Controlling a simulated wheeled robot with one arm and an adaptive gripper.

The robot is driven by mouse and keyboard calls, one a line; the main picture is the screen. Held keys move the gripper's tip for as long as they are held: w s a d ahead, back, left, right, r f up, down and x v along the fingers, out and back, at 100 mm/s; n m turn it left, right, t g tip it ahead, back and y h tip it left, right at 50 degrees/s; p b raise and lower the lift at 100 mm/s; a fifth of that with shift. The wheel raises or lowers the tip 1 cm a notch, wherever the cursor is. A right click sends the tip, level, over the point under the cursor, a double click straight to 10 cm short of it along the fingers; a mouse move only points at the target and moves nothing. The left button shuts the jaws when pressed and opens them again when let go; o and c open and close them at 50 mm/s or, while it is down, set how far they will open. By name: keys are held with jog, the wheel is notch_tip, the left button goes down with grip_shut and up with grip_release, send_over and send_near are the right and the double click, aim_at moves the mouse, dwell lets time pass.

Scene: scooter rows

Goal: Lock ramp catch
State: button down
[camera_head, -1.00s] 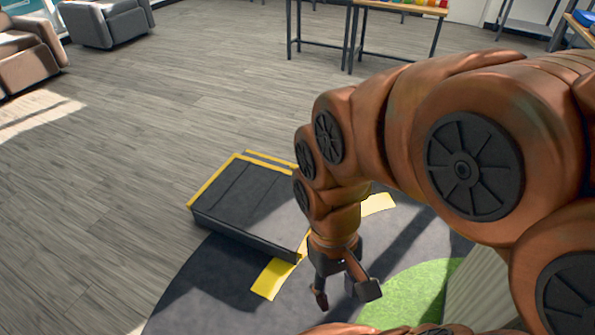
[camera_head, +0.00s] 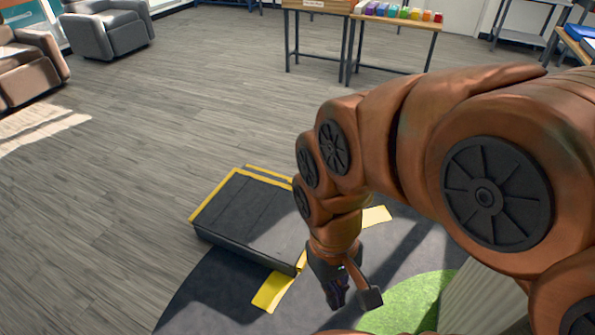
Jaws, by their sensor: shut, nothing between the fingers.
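A dark, low ramp (camera_head: 246,222) with yellow edge strips lies on the floor left of my arm. No separate catch can be made out on it; my arm covers part of its right side. My gripper (camera_head: 341,296) points down in front of the ramp's right corner. Its fingers are shut and empty, and they appear apart from the ramp in the picture. How high they are above the floor is hard to tell.
Yellow floor strips (camera_head: 271,290) lie by the ramp on a dark mat with a green patch (camera_head: 408,305). Tables stand at the back, one with colored blocks (camera_head: 403,12). Armchairs (camera_head: 108,28) stand at the upper left. The wooden floor between is clear.

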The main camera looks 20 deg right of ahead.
jog(key=s+p+v, duration=0.2)
jog(key=p+v, duration=0.7)
jog(key=v, duration=0.2)
jog(key=shift+r+t, duration=0.3)
jog(key=shift+r, duration=0.15)
jog(key=shift+s, duration=0.1)
jog(key=shift+s, duration=0.1)
